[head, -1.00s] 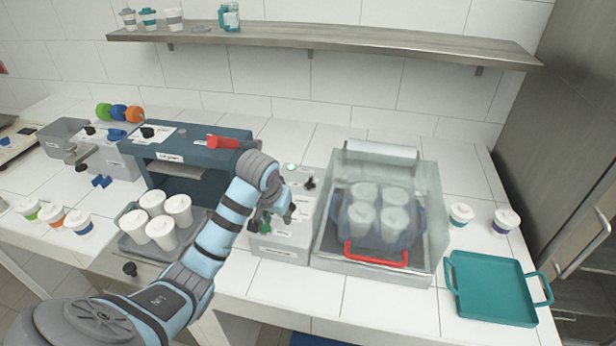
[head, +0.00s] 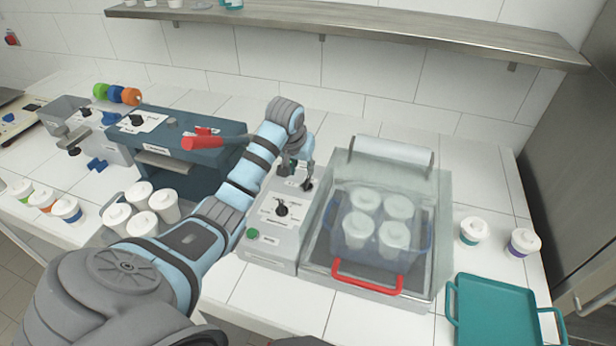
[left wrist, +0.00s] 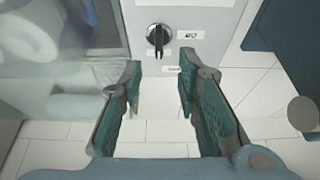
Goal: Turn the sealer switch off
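A grey control box stands between the blue machine and the clear-lidded box. At its rear is a black rotary switch (head: 307,186), also in the left wrist view (left wrist: 158,36), where its handle lies vertical in the picture. A small label (left wrist: 172,69) sits beside it, too small to read surely. My left gripper (head: 299,170) is over the rear of the control box, close to this switch. In the left wrist view my left gripper (left wrist: 160,72) is open and empty, with the switch just beyond its fingertips. My right gripper is not in view.
A second black knob (head: 281,207) and a green button (head: 252,233) are nearer the box's front. The clear lid (head: 385,175) covers several cups, right of my gripper. The blue machine (head: 190,165) with a red handle (head: 205,142) stands left. A teal tray (head: 500,312) lies front right.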

